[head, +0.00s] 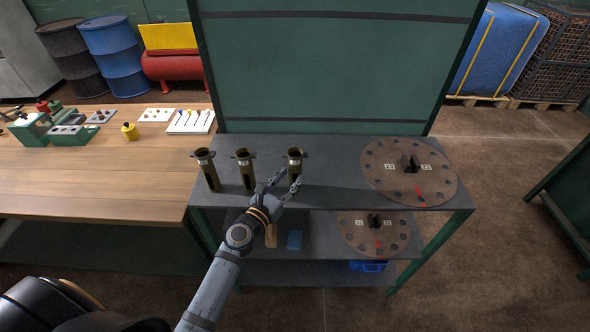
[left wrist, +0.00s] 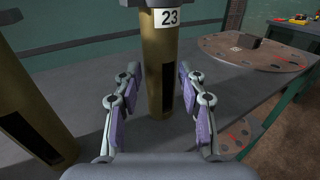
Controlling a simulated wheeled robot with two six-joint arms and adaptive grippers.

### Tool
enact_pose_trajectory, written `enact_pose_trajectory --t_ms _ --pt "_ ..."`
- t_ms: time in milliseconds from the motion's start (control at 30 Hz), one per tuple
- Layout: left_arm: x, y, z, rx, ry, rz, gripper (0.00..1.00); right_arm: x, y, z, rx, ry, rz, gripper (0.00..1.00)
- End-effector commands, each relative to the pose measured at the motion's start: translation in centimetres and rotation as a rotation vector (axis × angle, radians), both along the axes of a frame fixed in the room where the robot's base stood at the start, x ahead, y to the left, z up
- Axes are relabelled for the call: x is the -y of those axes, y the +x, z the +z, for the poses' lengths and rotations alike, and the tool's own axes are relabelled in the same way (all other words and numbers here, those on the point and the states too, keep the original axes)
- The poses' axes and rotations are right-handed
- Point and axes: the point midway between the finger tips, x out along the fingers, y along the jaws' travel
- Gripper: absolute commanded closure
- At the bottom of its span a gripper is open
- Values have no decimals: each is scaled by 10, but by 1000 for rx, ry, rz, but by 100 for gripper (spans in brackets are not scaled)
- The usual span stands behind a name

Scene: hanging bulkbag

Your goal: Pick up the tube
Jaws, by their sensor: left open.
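Three brass-coloured tubes stand upright in a row on the grey shelf top (head: 330,196): a left tube (head: 208,172), a middle tube (head: 246,172) and a right tube (head: 294,160). My left gripper (head: 286,182) is open at the right tube. In the left wrist view, the tube with a white label "23" (left wrist: 160,55) stands ahead, in line with the gap between my open fingers (left wrist: 155,100). I cannot tell whether the fingers touch it. Another tube (left wrist: 35,105) stands to the left in that view. My right gripper is not in view.
A round drilled disc (head: 440,190) lies on the shelf top at the right, with a second disc (head: 355,232) on the shelf below. A green back panel (head: 330,70) rises behind. A wooden bench (head: 100,180) with small items adjoins at the left.

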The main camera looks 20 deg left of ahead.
Motion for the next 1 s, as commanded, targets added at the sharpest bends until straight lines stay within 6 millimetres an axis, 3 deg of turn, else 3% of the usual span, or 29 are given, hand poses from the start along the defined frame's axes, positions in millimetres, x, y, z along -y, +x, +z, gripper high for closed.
enact_pose_trajectory --t_ms 100,333,600,867,1000 --pt "4 16 1 1 0 0 59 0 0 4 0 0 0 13" --pt "6 26 1 0 2 0 59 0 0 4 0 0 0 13" --pt "16 67 0 0 3 -1 59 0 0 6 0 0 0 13" --pt "17 71 -1 -1 4 -1 59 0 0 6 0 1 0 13" --pt "17 71 0 -1 4 -1 75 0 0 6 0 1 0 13"
